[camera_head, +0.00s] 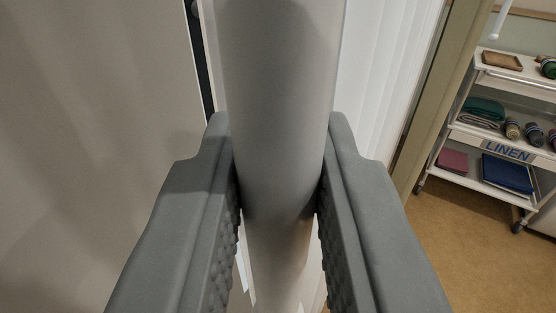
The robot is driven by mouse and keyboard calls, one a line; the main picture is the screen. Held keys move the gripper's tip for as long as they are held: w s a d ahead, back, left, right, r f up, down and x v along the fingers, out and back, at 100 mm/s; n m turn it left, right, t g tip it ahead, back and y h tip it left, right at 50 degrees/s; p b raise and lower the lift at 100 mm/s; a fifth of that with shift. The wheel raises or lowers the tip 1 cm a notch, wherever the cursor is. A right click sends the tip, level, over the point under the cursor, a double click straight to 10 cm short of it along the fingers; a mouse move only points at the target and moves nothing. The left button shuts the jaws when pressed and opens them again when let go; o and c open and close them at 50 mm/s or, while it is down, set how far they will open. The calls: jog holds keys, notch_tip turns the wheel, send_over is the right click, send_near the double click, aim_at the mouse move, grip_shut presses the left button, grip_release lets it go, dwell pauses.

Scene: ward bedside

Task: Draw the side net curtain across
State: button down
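My gripper (280,150) reaches forward from the bottom of the view, one grey finger on each side of a thick, smooth, pale grey rod (282,70). The rod runs from the top edge down between the fingers. Both ribbed inner pads appear to touch its sides. White pleated fabric (385,75), which looks like the net curtain, hangs in upright folds behind and right of the rod. The rod and right finger hide part of it. I cannot see whether the rod is joined to it.
A broad beige-grey surface (90,130) with soft shading fills the left; I cannot tell whether it is cloth or wall. A dark upright strip (201,60) edges it. Right of a beige post (440,85), a linen trolley (490,135) stands on clear brown floor (460,245).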

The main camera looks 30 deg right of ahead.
jog(key=shift+a+f, duration=0.1)
jog(key=c, duration=1.4)
grip_release()
jog(key=shift+a, duration=0.2)
jog(key=shift+o, duration=0.2)
jog(key=shift+s, duration=0.15)
jog(key=v, duration=1.7)
jog(key=shift+s+a, duration=0.1)
jog(key=shift+s, duration=0.05)
